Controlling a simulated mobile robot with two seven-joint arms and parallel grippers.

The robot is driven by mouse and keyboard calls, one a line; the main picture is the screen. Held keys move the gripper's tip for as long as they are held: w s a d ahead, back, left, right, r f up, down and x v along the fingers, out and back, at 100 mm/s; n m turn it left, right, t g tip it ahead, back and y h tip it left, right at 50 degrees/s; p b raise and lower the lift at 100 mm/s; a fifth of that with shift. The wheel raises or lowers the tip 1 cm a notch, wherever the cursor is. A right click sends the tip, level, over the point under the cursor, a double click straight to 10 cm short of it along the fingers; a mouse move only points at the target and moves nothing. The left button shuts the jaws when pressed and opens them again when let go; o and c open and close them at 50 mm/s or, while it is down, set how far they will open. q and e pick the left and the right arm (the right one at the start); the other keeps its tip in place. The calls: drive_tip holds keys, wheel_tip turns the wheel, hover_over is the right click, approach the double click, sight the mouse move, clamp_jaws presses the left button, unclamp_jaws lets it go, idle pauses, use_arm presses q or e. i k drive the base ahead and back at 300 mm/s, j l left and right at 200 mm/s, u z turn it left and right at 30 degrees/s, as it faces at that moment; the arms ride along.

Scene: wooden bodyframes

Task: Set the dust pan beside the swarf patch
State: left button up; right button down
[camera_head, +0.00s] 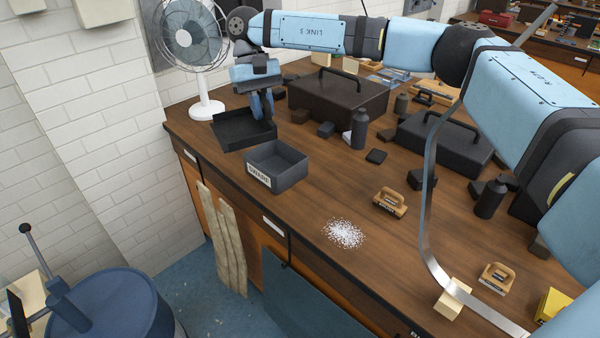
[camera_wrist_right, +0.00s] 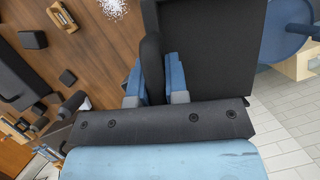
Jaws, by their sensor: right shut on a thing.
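The black dust pan (camera_head: 232,128) is at the far left end of the bench, just behind the grey swarf box. My right gripper (camera_head: 262,106) reaches down from above and is shut on the pan's handle. In the right wrist view the pan (camera_wrist_right: 212,45) spreads beside the gripper (camera_wrist_right: 155,80), with its dark handle between the blue fingers. I cannot tell whether the pan touches the bench. The white speckled swarf patch (camera_head: 343,233) lies on the bare wood near the front edge, well apart from the pan. It also shows in the right wrist view (camera_wrist_right: 113,8).
The labelled swarf box (camera_head: 290,174) stands between pan and patch. A white fan (camera_head: 206,108) stands by the wall. Wood left of the patch is clear.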

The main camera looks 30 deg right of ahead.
sight(311, 211)
drive_tip(key=i+j+z, duration=0.1)
drive_tip(key=j, duration=0.7)
drive_tip(key=j+z, duration=0.1)
drive_tip(key=j, duration=0.65)
drive_tip(key=i, duration=0.05)
